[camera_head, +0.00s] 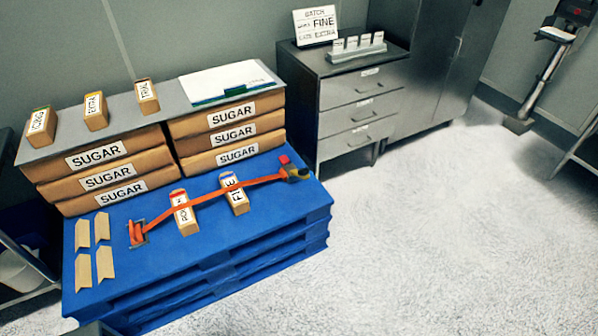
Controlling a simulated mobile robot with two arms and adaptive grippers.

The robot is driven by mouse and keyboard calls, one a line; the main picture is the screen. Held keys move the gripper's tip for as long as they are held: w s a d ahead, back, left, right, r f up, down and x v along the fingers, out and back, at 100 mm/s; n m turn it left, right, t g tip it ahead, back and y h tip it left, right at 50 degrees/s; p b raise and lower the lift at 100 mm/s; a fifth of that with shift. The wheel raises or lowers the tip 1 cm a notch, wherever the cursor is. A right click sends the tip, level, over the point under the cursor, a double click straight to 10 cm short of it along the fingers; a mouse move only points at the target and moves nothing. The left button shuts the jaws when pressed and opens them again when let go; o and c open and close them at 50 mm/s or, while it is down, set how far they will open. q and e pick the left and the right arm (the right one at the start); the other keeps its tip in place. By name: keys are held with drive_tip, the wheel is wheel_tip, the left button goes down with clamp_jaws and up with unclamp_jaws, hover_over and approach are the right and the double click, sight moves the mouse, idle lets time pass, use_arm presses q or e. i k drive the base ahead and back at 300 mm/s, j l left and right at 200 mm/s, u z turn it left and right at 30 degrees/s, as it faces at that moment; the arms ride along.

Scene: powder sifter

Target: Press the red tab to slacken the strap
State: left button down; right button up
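The red tab (284,160) stands at the far right end of the blue pallet stack (190,262), beside a dark and yellow buckle (298,174). The orange strap (215,202) runs from this buckle leftward to a metal anchor slot (137,232), where its end is bunched. It passes over two small cartons, a left one (187,222) and a right one labelled FINE (238,205). Neither of my grippers is in view.
Stacks of brown SUGAR bags (108,178) stand behind the strap, with small cartons (96,112) and a clipboard (228,82) on top. Several cardboard corner pieces (82,235) lie at left. A grey drawer cabinet (362,100) stands behind right; the floor (440,230) at right is clear.

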sight(284, 159)
drive_tip(key=i+j+z, duration=0.2)
drive_tip(key=i, duration=0.3)
drive_tip(key=i+j+z, duration=0.25)
drive_tip(key=i, duration=0.2)
drive_tip(key=i+j+z, duration=0.2)
drive_tip(key=i, duration=0.3)
drive_tip(key=j, duration=0.1)
